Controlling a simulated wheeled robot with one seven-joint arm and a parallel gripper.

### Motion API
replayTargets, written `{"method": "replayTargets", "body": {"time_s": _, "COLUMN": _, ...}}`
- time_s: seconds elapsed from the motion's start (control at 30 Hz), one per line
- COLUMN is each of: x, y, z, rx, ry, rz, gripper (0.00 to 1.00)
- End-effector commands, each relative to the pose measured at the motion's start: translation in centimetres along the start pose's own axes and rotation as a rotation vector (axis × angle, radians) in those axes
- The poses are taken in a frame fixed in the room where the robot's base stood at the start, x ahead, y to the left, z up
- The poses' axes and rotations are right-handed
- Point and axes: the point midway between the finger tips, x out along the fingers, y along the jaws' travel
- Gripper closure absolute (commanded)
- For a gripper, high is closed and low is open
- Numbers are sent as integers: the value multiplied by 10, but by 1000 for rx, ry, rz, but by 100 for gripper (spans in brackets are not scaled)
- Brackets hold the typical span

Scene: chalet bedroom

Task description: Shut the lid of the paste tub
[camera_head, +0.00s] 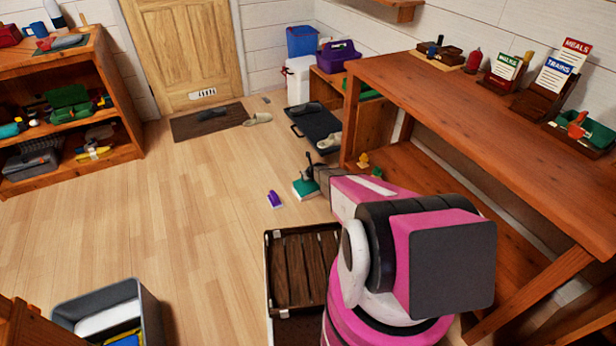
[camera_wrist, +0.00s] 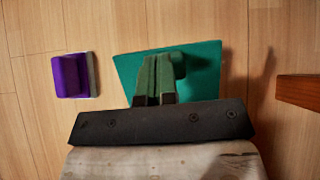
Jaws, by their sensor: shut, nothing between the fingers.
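A teal, flat-topped thing with a pale lower edge (camera_head: 304,190) sits on the wooden floor, and it fills the middle of the wrist view (camera_wrist: 205,62). It may be the paste tub, but I cannot make out a label or tell how its lid stands. My gripper (camera_head: 311,172) is just over it, pointing down. In the wrist view my gripper's fingers (camera_wrist: 158,62) are together, empty, and hide part of the teal top. I cannot tell whether they touch it.
A purple block with a pale edge (camera_head: 275,200) lies on the floor to the left, also in the wrist view (camera_wrist: 70,76). A slatted dark crate (camera_head: 304,270) is nearer me. A wooden workbench (camera_head: 470,110) stands at right. Open floor (camera_head: 180,215) lies to the left.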

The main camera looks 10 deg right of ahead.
Motion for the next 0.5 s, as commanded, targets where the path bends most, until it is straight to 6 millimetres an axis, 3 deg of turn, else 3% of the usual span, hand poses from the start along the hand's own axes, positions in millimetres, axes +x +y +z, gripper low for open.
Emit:
{"method": "replayTargets", "body": {"time_s": 0.2, "x": 28, "y": 0, "z": 4, "rx": 0, "ry": 0, "rz": 1, "gripper": 100}}
{"method": "replayTargets", "body": {"time_s": 0.5, "x": 51, "y": 0, "z": 2, "rx": 0, "ry": 1, "rz": 1, "gripper": 100}}
